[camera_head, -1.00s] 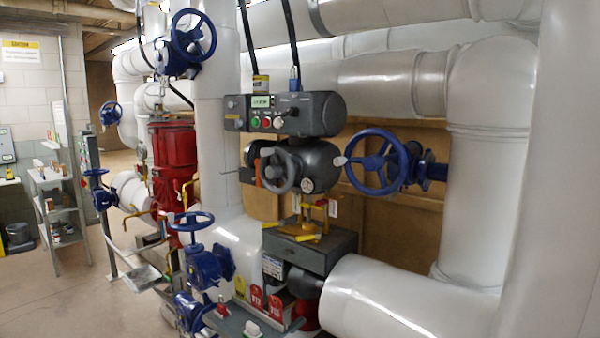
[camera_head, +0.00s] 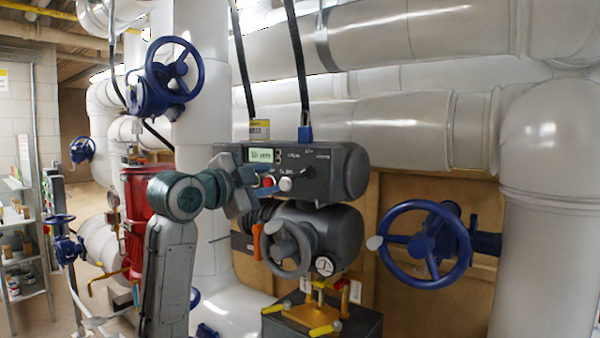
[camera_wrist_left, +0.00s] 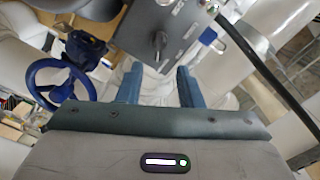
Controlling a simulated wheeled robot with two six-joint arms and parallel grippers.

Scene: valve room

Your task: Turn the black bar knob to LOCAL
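The black bar knob (camera_head: 310,171) is on the front face of the dark grey actuator housing (camera_head: 345,172), right of the display and the red and white buttons. In the left wrist view the knob (camera_wrist_left: 160,45) stands out from the grey panel, beyond and between my finger tips; its label text is too small to read. My left gripper (camera_head: 252,186) is in front of the housing's left part, left of the knob, and covers some of the panel. In the left wrist view its two blue fingers (camera_wrist_left: 158,82) are apart with nothing between them. My right gripper is out of view.
A grey handwheel (camera_head: 290,248) with an orange lever (camera_head: 257,241) sits just below the housing. A blue handwheel (camera_head: 425,245) is to the right, another (camera_head: 174,70) at upper left. Black cables (camera_head: 297,60) drop into the housing's top. White pipes surround it.

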